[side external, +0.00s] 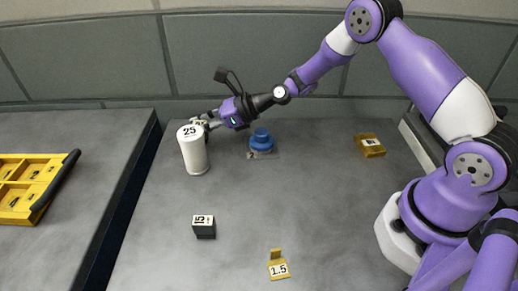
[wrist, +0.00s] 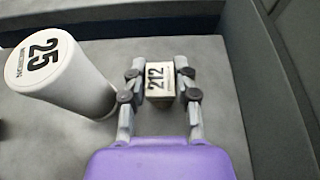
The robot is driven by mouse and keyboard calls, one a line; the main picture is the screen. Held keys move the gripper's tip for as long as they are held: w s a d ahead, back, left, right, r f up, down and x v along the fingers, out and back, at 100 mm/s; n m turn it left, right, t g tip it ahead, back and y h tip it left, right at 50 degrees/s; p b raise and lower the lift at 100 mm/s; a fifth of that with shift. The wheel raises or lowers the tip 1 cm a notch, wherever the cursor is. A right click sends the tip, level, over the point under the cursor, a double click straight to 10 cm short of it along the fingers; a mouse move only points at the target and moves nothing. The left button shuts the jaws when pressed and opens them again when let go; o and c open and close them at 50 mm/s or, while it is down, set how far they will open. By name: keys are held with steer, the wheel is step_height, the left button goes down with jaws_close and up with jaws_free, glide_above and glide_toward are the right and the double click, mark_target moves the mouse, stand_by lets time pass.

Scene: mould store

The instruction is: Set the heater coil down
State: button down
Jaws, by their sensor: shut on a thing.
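My gripper (wrist: 160,84) is shut on a small pale block-like piece marked 212, which I take to be the heater coil (wrist: 158,82). The piece sits between the two fingers, its label facing the wrist camera. In the side external view my gripper (side external: 207,121) is near the back left of the grey table, close by the top of the white cylinder. There the held piece is mostly hidden by the fingers and the cylinder. I cannot tell whether it touches the table.
The white cylinder marked 25 (side external: 194,152) stands close by my gripper; it also shows at left in the wrist view (wrist: 78,80). A blue round part (side external: 261,139), gold block (side external: 370,146), black block (side external: 204,229) and gold bracket (side external: 277,267) stand apart. A yellow tray (side external: 50,190) is left.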

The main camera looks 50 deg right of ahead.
steer(key=shift+f, duration=0.15)
steer(key=c, duration=0.6)
jaws_free()
